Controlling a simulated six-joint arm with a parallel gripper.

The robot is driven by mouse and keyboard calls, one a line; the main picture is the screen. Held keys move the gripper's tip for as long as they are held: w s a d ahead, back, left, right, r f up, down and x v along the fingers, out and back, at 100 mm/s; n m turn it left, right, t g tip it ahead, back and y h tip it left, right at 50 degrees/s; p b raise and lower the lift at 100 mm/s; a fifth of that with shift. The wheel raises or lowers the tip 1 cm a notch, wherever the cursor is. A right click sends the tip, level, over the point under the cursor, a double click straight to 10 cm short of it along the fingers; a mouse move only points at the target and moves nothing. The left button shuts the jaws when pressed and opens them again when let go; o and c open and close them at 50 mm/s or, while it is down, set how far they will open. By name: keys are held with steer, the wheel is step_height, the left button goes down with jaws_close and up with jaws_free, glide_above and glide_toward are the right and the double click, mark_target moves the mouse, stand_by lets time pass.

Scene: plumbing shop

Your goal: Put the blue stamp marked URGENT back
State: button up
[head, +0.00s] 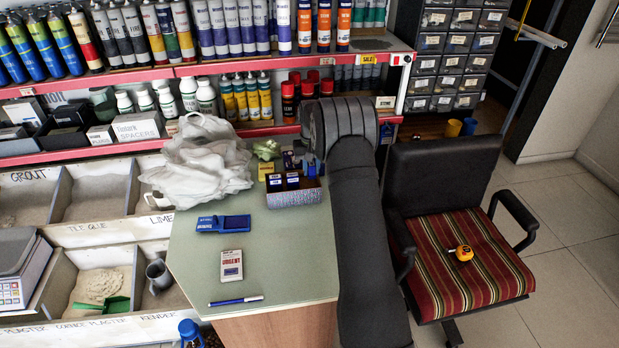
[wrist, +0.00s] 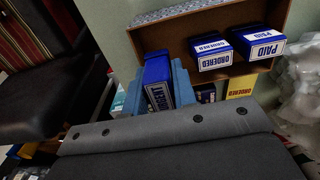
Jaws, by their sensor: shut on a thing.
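The blue stamp marked URGENT (wrist: 157,88) is between the blue fingers of my gripper (wrist: 155,92) in the wrist view, label facing the camera. My gripper (head: 309,168) is shut on it at the right end of the patterned stamp box (head: 294,198). In the wrist view the stamp overlaps a corner of the box (wrist: 222,22); I cannot tell whether it is inside or just above. An ORDERED stamp (wrist: 211,54) and a PAID stamp (wrist: 259,43) stand in the box. The URGENT stamp is mostly hidden in the head view.
A crumpled white bag (head: 205,165) and a yellow carton (head: 266,171) are close to the box. A blue ink pad (head: 223,223), a card printed URGENT (head: 231,265) and a pen (head: 236,300) lie on the counter. The counter's front right is clear.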

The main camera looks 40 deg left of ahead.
mark_target(309, 177)
steer(key=shift+s+a+f, duration=0.1)
steer(key=shift+a+f, duration=0.3)
steer(key=shift+f, duration=1.8)
steer(key=shift+f, duration=0.1)
steer(key=o, duration=0.7)
steer(key=shift+f, duration=0.1)
step_height(309, 177, up, 12)
steer(key=shift+r, duration=0.2)
